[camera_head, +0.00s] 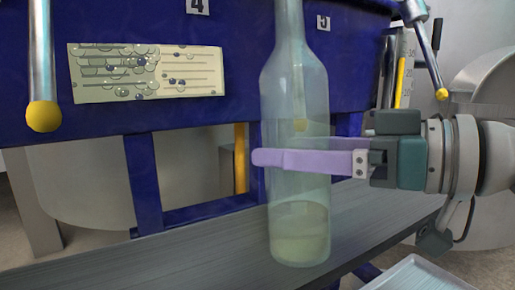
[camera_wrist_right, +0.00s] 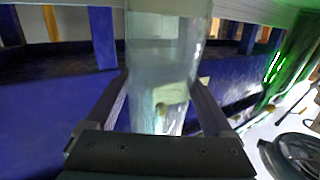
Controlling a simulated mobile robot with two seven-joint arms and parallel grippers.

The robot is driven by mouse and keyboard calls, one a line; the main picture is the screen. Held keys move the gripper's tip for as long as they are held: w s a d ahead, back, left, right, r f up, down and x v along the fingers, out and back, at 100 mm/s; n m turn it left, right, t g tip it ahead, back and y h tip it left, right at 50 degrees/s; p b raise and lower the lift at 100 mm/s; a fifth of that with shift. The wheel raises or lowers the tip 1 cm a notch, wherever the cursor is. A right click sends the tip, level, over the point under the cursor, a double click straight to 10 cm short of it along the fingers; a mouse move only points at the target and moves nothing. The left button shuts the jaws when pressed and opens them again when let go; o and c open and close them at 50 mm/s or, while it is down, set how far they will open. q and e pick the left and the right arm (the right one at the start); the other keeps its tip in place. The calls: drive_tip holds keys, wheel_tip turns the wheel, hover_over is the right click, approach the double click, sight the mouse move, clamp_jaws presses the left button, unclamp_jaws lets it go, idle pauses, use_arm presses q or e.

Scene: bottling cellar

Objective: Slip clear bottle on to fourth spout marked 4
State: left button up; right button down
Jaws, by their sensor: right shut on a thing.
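The clear bottle (camera_head: 297,100) is upright in the middle of the head view, its neck running out of the top edge. A paler band shows in its lower part. My right gripper (camera_head: 290,160) is shut on its body from the right. In the right wrist view the bottle (camera_wrist_right: 162,70) stands between both fingers. The tag 4 (camera_head: 198,6) is on the blue tank (camera_head: 240,60), left of the bottle's neck. A yellow tip shows through the glass; which spout it belongs to I cannot tell. My left gripper is not in view.
A yellow-tipped spout (camera_head: 43,115) hangs at the left and another (camera_head: 441,93) at the right. The tag 5 (camera_head: 323,22) is just right of the bottle's neck. A grey bench (camera_head: 190,258) runs below; whether the bottle touches it I cannot tell. A pale tray (camera_head: 415,275) is at the lower right.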

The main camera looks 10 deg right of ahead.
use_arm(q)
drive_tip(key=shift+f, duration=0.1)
